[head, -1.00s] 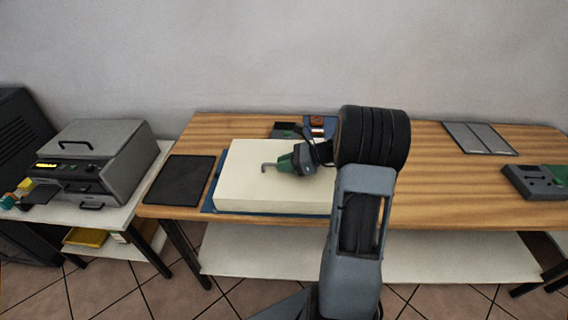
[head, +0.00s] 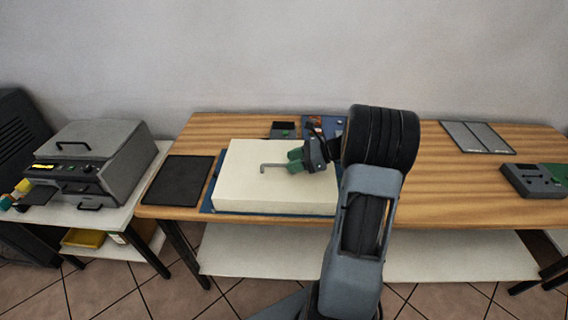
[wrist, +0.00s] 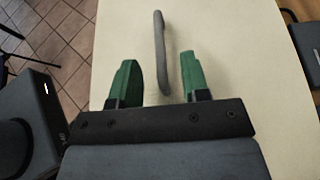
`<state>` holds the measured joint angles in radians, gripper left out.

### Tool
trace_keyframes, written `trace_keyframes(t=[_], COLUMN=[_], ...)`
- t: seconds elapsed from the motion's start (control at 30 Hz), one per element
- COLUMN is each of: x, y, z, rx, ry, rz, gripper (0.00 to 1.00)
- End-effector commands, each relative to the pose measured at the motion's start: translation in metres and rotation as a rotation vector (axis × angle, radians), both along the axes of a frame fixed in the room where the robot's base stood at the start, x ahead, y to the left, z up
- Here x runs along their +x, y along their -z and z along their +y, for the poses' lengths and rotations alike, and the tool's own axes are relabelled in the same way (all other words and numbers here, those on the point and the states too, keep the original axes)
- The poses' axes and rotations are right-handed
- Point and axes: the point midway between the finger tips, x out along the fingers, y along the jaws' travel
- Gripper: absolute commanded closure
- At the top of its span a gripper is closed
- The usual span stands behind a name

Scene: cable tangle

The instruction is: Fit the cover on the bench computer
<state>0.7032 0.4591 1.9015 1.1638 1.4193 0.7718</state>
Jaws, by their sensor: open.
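The cream cover (head: 270,185) is a large flat-topped box lying over a blue mat (head: 208,203) on the wooden bench. It has a thin grey handle (head: 275,165) on top, which also shows in the wrist view (wrist: 161,50). My gripper (head: 293,160) is low over the cover's top, at the handle. In the wrist view its two green fingers (wrist: 158,80) are apart, with the handle's near end between them and no finger clearly touching it. The bench computer itself is not visible; I cannot tell what lies under the cover.
A black mat (head: 178,181) lies left of the cover. Small parts (head: 284,130) lie behind it. A grey panel (head: 476,137) and a grey-green device (head: 535,180) are at the right. A grey machine (head: 92,158) stands on a side table. The bench's middle right is clear.

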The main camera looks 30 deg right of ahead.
Motion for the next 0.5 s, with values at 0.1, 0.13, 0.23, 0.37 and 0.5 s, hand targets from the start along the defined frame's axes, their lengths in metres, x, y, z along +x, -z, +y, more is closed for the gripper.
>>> trace_keyframes(t=[0.1,0.13,0.23,0.37,0.5], x=[-0.012,-0.014,-0.023,-0.033,-0.04], y=[-0.01,-0.013,-0.02,-0.028,-0.034], z=[-0.022,-0.027,-0.042,-0.059,-0.072], rx=[-0.002,-0.002,-0.001,-0.001,0.0], ry=[0.003,0.005,0.003,0.001,0.0], rz=[-0.002,-0.001,-0.001,0.0,0.0], gripper=[0.58,0.58,0.58,0.58,0.58])
